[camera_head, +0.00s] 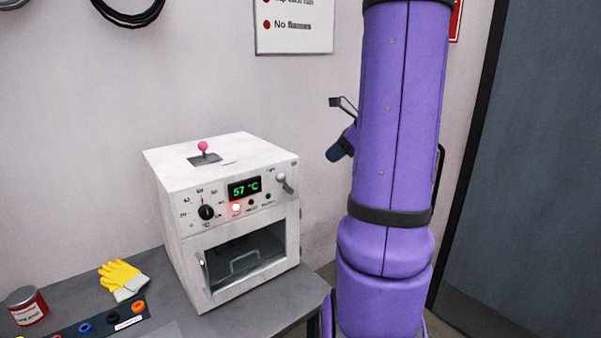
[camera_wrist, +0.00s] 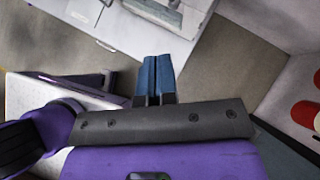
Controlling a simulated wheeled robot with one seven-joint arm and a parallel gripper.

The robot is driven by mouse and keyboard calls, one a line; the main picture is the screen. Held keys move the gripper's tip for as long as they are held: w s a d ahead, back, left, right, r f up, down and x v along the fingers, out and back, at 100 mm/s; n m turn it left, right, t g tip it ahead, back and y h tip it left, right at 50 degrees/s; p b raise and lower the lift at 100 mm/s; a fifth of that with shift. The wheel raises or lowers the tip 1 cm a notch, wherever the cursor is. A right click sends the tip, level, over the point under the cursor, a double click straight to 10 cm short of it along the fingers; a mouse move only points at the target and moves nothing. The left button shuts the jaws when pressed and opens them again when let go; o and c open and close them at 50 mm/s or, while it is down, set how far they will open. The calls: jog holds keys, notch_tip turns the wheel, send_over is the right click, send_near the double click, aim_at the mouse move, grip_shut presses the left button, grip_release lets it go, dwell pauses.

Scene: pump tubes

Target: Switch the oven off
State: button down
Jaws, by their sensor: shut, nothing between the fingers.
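The white oven (camera_head: 235,225) stands on a grey bench in the head view. Its display (camera_head: 244,189) reads 57 °C in green. A red lamp (camera_head: 236,208) glows below it. A metal toggle lever (camera_head: 285,184) sits at the panel's upper right, and a black dial (camera_head: 206,212) at the left. A lever with a pink ball (camera_head: 203,147) stands on top. My gripper (camera_head: 335,153) is to the right of the oven, apart from it, partly hidden behind my purple arm. In the wrist view its blue fingers (camera_wrist: 157,62) are together and empty, with part of the oven (camera_wrist: 120,25) beyond.
On the bench left of the oven are a yellow glove (camera_head: 120,275), a red and white tin (camera_head: 27,306) and a dark strip with coloured rings (camera_head: 100,322). A notice (camera_head: 293,25) hangs on the wall. A dark door (camera_head: 540,180) is at the right.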

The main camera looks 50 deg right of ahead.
send_near(285, 183)
notch_tip(285, 183, down, 3)
jog(key=w, duration=0.1)
jog(key=w+a, duration=0.2)
jog(key=shift+w+f, duration=0.15)
jog(key=shift+w, duration=0.25)
jog(key=shift+w+a+f+h, duration=0.1)
jog(key=shift+a+f+h, duration=0.1)
jog(key=shift+a, duration=0.3)
jog(key=shift+w+a+f+h, duration=0.1)
jog(key=shift+a+h, duration=0.1)
jog(key=shift+a, duration=0.3)
jog(key=shift+d, duration=0.1)
